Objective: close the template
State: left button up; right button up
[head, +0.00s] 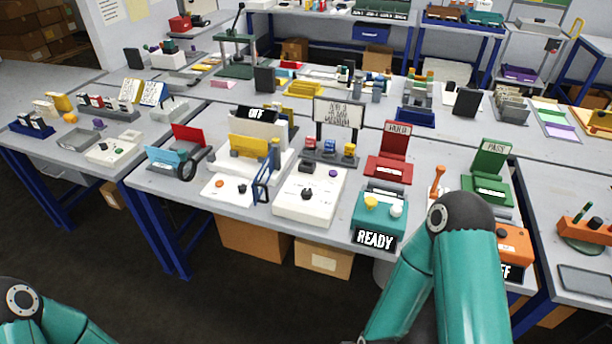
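I cannot tell for certain which part is the template. A white box-like unit (309,208) with a black knob stands near the front edge of the middle table. To its left, a low white plate (228,190) carries an orange button, with a thin blue upright frame (262,178) at its right end. Behind it a white machine (240,162) holds a yellow panel (249,146) under an "OFF" sign. Neither gripper shows; my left arm is at the lower left corner and my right arm at the lower right, in front of the table edge.
A teal "READY" box (379,216) stands at the front edge, with red (387,170) and green (487,187) signed stands behind. My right arm partly covers an orange unit (515,242). A rack with coloured blocks (328,151) sits behind the white unit. The floor at left front is clear.

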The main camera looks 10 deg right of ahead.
aim_at(269, 163)
jog(key=z, duration=0.2)
jog(key=i, duration=1)
jog(key=u, duration=1.7)
jog(key=i, duration=0.15)
jog(key=z, duration=3)
jog(key=k, duration=0.95)
jog(key=u, duration=0.3)
jog(key=i, duration=0.75)
jog(key=u, duration=0.1)
